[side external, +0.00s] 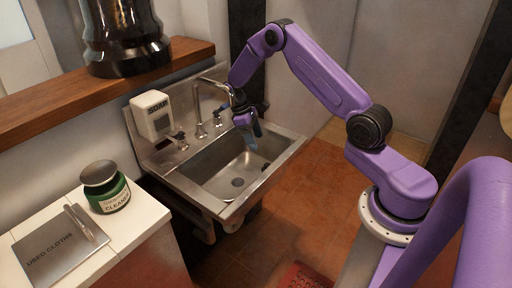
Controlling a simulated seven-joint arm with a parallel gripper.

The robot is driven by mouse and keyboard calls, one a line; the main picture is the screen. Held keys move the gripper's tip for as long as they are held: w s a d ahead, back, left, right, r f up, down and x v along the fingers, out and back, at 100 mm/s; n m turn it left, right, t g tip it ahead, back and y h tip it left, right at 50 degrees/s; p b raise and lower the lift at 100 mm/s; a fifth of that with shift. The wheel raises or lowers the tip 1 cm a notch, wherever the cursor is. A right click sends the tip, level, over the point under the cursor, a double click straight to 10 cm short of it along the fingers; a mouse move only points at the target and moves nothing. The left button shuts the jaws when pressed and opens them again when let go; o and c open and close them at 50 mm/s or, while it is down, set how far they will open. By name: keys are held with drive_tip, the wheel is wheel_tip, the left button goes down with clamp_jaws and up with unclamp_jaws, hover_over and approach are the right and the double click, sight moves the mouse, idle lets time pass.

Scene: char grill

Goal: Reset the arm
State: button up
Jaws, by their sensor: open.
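My gripper (247,128) is at the end of my purple arm, above the far part of a metal sink (213,165). Its fingers point down toward the basin, beside the faucet (205,100). It is small in the side external view, and I see nothing held between its fingers. My arm is raised and bent, reaching left from its base at the right.
A soap dispenser (153,114) is on the wall left of the faucet. A green cleaner jar (108,190) and a used cloths plate (60,252) are on the tiled counter (140,215). A dark vessel (122,40) stands on a wooden shelf (60,108).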

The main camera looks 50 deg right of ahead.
drive_tip(key=w+d+r+m+t, duration=0.1)
drive_tip(key=w+r+t, duration=0.45)
drive_tip(key=r, duration=0.55)
drive_tip(key=w+d+r+t, duration=0.2)
drive_tip(key=w+r+t, duration=0.2)
drive_tip(key=w+r, duration=0.45)
drive_tip(key=s+a+r+t, duration=0.2)
drive_tip(key=a+r, duration=0.3)
drive_tip(key=r, duration=0.4)
drive_tip(key=s+a+f+n+g+y, duration=0.2)
drive_tip(key=s+a, duration=0.7)
drive_tip(key=a, duration=0.1)
drive_tip(key=s+a+f+n+g+y, duration=0.1)
drive_tip(key=s+a+f+n+g, duration=0.1)
drive_tip(key=s+a, duration=0.75)
drive_tip(key=s+d+f+n+g, duration=0.1)
drive_tip(key=s+f+n, duration=0.1)
drive_tip(key=s, duration=1.1)
drive_tip(key=s+f+n+g+h, duration=0.1)
drive_tip(key=s+f+n+g, duration=0.1)
drive_tip(key=s, duration=1.1)
drive_tip(key=shift+s+d+f+n, duration=0.35)
drive_tip(key=shift+d+f+n, duration=0.05)
drive_tip(key=shift+f+n, duration=0.2)
